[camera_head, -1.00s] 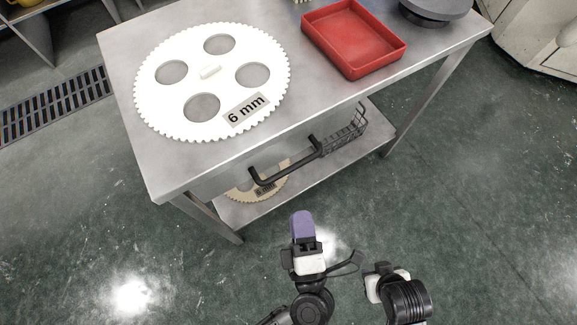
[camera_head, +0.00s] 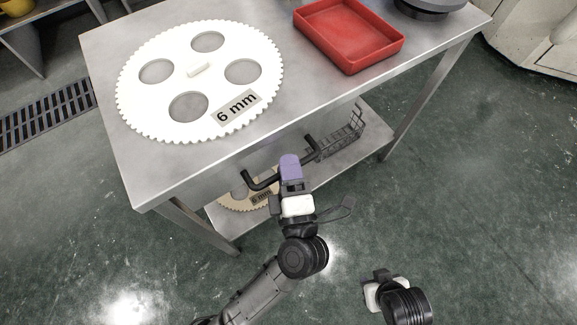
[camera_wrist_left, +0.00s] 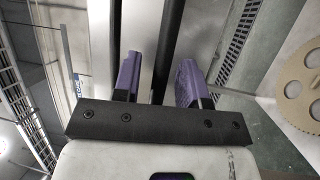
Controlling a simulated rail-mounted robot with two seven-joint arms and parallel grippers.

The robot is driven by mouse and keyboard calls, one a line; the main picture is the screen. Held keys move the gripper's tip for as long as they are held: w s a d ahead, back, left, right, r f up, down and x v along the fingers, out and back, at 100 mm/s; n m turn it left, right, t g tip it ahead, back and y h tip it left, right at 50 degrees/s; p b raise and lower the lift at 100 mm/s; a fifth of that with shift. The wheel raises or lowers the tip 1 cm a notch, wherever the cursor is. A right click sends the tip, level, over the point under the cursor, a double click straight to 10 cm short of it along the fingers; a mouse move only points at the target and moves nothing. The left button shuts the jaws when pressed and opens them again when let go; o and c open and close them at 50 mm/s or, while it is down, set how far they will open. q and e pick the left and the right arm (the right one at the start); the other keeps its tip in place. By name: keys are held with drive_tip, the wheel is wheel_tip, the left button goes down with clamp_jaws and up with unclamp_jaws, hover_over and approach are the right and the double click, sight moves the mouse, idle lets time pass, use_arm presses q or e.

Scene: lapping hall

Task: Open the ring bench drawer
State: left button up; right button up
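The ring bench (camera_head: 300,95) is a grey metal table. Its drawer handle (camera_head: 262,182) is a black bar under the front edge of the top. My left gripper (camera_head: 290,163) has its purple fingertips at the handle and hides the middle of the bar. In the left wrist view, the purple fingers (camera_wrist_left: 158,78) stand apart, with the dark handle bar (camera_wrist_left: 171,45) running between them. The fingers do not appear closed on it. The drawer front is mostly hidden under the top; no gap shows. My right gripper (camera_head: 382,283) is low, away from the bench; its fingers are unclear.
A white toothed ring plate marked 6 mm (camera_head: 215,72) and a red tray (camera_head: 350,62) lie on the bench top. A wire basket (camera_head: 340,140) and a tan ring (camera_head: 232,200) are below. The floor in front is clear.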

use_arm(q)
clamp_jaws()
idle(0.3)
